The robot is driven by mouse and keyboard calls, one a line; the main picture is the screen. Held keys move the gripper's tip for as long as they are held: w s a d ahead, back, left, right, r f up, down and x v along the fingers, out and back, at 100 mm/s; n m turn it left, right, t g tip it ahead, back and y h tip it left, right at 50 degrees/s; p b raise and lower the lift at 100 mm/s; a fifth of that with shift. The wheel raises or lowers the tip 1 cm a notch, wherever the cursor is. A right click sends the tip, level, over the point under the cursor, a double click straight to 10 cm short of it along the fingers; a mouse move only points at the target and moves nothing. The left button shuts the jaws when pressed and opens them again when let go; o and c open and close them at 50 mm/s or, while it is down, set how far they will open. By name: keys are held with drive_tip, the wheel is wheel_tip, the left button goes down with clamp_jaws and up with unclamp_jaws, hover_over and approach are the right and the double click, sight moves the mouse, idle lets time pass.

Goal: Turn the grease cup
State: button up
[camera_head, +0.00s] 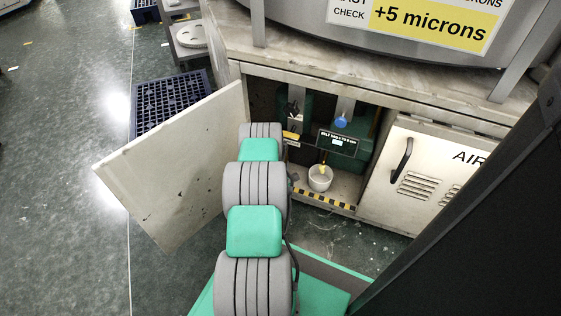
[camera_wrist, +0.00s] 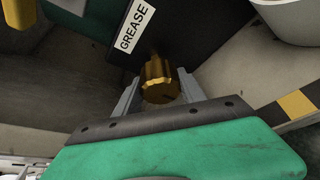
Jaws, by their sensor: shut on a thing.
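The grease cup (camera_wrist: 161,82) is a brass-coloured, ridged knob under a white label reading GREASE (camera_wrist: 133,27) in the wrist view. My gripper (camera_wrist: 158,90) has one finger on each side of the knob and is shut on it. In the head view my arm reaches into the open cabinet bay, and it hides the gripper and the grease cup there.
An open cream door (camera_head: 178,165) stands left of my arm. A white bucket (camera_head: 320,178) sits on the bay floor to the right, behind a black-and-yellow striped edge (camera_head: 322,200). A small display sign (camera_head: 338,141) hangs above it. A closed vented panel (camera_head: 425,178) is further right.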

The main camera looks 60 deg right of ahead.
idle(0.3)
drive_tip(key=o, duration=1.4)
drive_tip(key=shift+c, duration=0.2)
drive_tip(key=shift+p+v, duration=1.35)
drive_tip(key=shift+v, duration=2.55)
drive_tip(key=shift+r, duration=0.1)
